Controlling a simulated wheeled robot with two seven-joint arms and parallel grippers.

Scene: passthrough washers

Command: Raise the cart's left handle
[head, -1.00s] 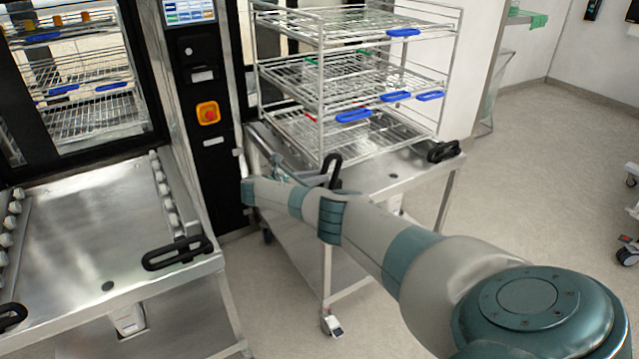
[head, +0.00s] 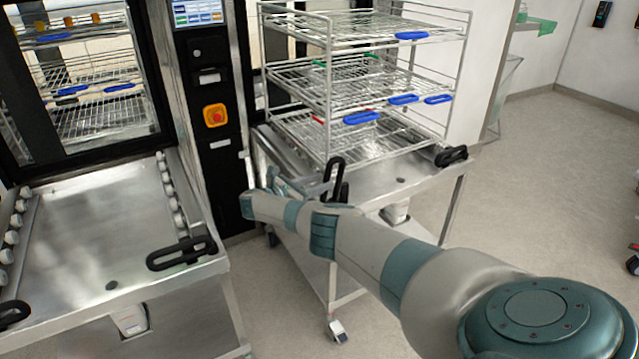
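A steel cart (head: 418,180) holding a wire rack stands right of the control column. Its left handle (head: 336,172), a black loop, stands upright at the cart's near left corner. Its right handle (head: 452,156), also black, lies low at the right corner. My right arm reaches in from the lower right, and my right gripper (head: 290,187) is beside the cart's left side, just left of the upright handle. The gripper's fingers are small and partly hidden by the wrist; whether they touch the handle or are open is unclear. My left gripper is not in view.
A three-level wire rack (head: 365,85) with blue clips sits on the cart. At left, a steel table (head: 95,245) with rollers and low black handles (head: 182,252) adjoins a glass-fronted washer (head: 90,75). A black control column (head: 212,150) stands between.

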